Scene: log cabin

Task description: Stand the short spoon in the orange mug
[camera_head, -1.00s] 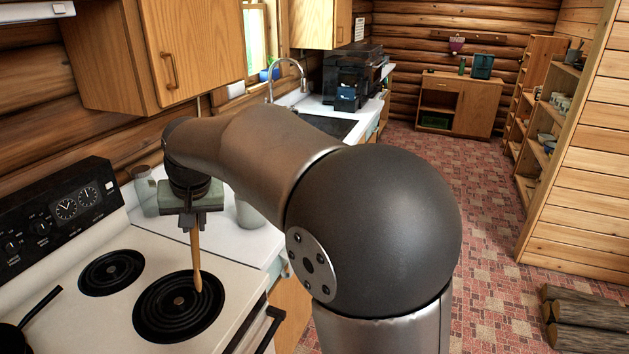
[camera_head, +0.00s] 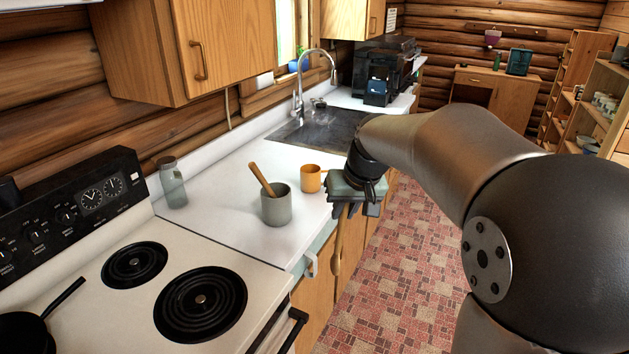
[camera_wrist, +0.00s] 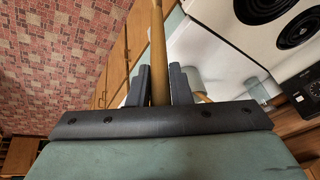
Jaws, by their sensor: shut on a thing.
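My gripper (camera_head: 350,208) is shut on a wooden spoon (camera_head: 338,245), which hangs down below the jaws. In the wrist view the spoon (camera_wrist: 157,50) runs out from between the two dark fingers (camera_wrist: 160,88). The gripper is in front of the counter's front edge, to the right of the orange mug (camera_head: 311,178). The mug stands upright on the white counter, apart from the spoon. The mug's inside is mostly hidden.
A grey crock (camera_head: 276,208) with a wooden utensil (camera_head: 262,180) leaning in it stands left of the mug. A glass jar (camera_head: 173,184) stands by the wall. The stove (camera_head: 125,315) is at front left, the sink (camera_head: 325,130) behind the mug.

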